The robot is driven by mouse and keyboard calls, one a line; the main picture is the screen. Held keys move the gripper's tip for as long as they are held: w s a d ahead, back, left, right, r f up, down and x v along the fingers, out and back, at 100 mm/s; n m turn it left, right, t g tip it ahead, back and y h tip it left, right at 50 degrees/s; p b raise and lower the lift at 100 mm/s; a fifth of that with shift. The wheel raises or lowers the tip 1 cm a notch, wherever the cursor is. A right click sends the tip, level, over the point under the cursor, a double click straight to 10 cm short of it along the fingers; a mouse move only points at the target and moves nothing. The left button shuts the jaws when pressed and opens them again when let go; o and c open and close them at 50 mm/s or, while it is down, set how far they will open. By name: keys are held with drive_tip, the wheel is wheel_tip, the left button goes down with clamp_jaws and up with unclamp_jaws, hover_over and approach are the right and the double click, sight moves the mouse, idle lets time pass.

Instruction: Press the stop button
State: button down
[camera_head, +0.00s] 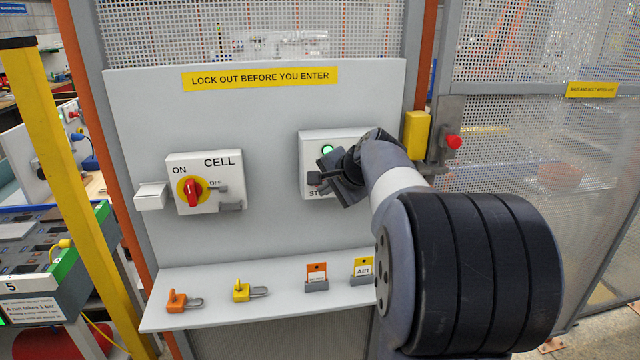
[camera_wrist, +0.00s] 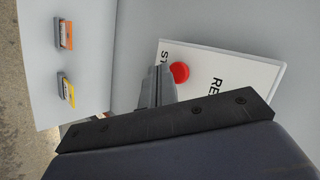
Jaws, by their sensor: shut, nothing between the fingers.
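A white control box (camera_head: 312,142) is mounted on the grey panel. Its green lamp or button (camera_head: 328,149) is lit, and a partly covered label starting "ST" shows at its lower edge. In the wrist view the red stop button (camera_wrist: 180,72) stands on the box's white face (camera_wrist: 262,72), close to the label "ST". My gripper (camera_head: 317,178) is in front of the box and hides the red button in the head view. In the wrist view my shut, empty fingers (camera_wrist: 157,78) are just beside the red button. I cannot tell whether they touch the box.
A CELL switch box (camera_head: 230,165) with a red rotary handle (camera_head: 191,191) is to the left. A shelf below (camera_head: 215,314) holds an orange padlock (camera_head: 177,301), a yellow padlock (camera_head: 241,291) and two tags. A gate latch with a red knob (camera_head: 453,142) is to the right.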

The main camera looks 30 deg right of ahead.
drive_tip(key=shift+w, duration=0.15)
drive_tip(key=shift+w+d, duration=0.15)
drive_tip(key=shift+w, duration=0.1)
drive_tip(key=shift+w+d+p, duration=0.1)
drive_tip(key=shift+w+p, duration=0.3)
drive_tip(key=shift+p, duration=0.05)
idle(0.9)
drive_tip(key=shift+s, duration=0.1)
drive_tip(key=shift+s+a+b, duration=0.25)
drive_tip(key=shift+s+b, duration=0.1)
drive_tip(key=shift+s, duration=0.35)
drive_tip(key=shift+s, duration=0.1)
drive_tip(key=s, duration=0.2)
drive_tip(key=s+a+b, duration=0.1)
drive_tip(key=s, duration=0.1)
drive_tip(key=shift+s+a+b, duration=0.15)
drive_tip(key=shift+s+b, duration=0.15)
idle(0.6)
